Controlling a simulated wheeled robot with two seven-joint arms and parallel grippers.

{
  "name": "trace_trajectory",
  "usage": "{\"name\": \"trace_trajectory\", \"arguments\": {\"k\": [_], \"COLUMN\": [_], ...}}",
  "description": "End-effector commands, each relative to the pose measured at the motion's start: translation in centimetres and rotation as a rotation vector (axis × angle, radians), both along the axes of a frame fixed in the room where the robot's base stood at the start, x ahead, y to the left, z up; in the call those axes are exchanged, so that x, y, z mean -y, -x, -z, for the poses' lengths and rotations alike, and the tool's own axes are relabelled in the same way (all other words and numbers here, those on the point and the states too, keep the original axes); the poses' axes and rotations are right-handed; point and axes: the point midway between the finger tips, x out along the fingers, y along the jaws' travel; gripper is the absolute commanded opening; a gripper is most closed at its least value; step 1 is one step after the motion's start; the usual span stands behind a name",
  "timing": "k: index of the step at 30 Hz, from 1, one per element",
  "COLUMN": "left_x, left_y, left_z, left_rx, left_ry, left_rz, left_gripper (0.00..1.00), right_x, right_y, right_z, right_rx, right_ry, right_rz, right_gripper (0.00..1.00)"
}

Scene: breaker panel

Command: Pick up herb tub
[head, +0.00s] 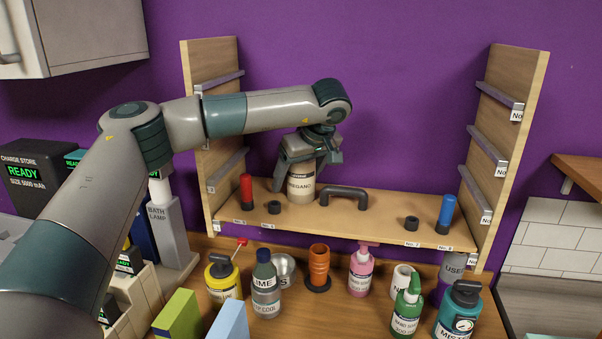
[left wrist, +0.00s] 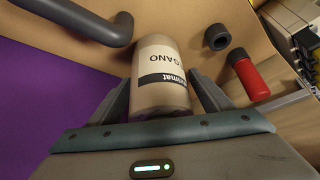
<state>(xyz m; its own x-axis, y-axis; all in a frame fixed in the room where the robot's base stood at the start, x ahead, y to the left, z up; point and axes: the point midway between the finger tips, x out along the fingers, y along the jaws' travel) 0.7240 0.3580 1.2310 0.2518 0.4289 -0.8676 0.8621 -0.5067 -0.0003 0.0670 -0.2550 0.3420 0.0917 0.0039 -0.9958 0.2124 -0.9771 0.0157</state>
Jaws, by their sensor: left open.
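The herb tub (head: 300,185) is a beige tub with a white label reading "OREGANO". It stands on the wooden shelf (head: 375,222) between a red cylinder and a dark handle. In the left wrist view the tub (left wrist: 160,72) lies between the two fingers. My left gripper (head: 303,172) comes down over the tub from above, and its fingers are open on either side of it. In the left wrist view a gap shows beside the tub at the right finger of the gripper (left wrist: 165,100). My right gripper is not in view.
The dark handle (head: 344,197) stands close to the tub's right. The red cylinder (head: 246,192) and a dark ring (head: 274,207) are at its left. A blue cylinder (head: 446,213) stands at the shelf's right end. Several bottles, including a pink one (head: 361,272), crowd the counter below.

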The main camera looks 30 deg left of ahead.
Motion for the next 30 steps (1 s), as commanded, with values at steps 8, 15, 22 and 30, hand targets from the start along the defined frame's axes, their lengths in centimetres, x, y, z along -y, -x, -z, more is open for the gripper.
{"name": "trace_trajectory", "arguments": {"k": [8,15,22,30], "left_x": [-0.09,-0.08,-0.08,-0.07], "left_y": [-0.06,-0.06,-0.06,-0.08], "left_z": [0.29,0.25,0.23,0.1], "left_rx": [0.001,0.001,0.001,0.001], "left_ry": [0.0,0.0,0.0,0.001], "left_rz": [0.0,0.0,0.0,0.001], "left_gripper": [0.73,0.73,0.24,0.24], "right_x": [-0.01,-0.01,0.0,0.06], "right_y": [0.0,0.0,0.01,0.02], "right_z": [-0.05,-0.05,-0.05,0.0], "right_rx": [0.0,0.0,0.0,0.0], "right_ry": [0.0,0.0,0.0,0.0], "right_rz": [0.0,0.0,-0.001,-0.001], "right_gripper": [0.31,0.31,0.31,0.31]}}
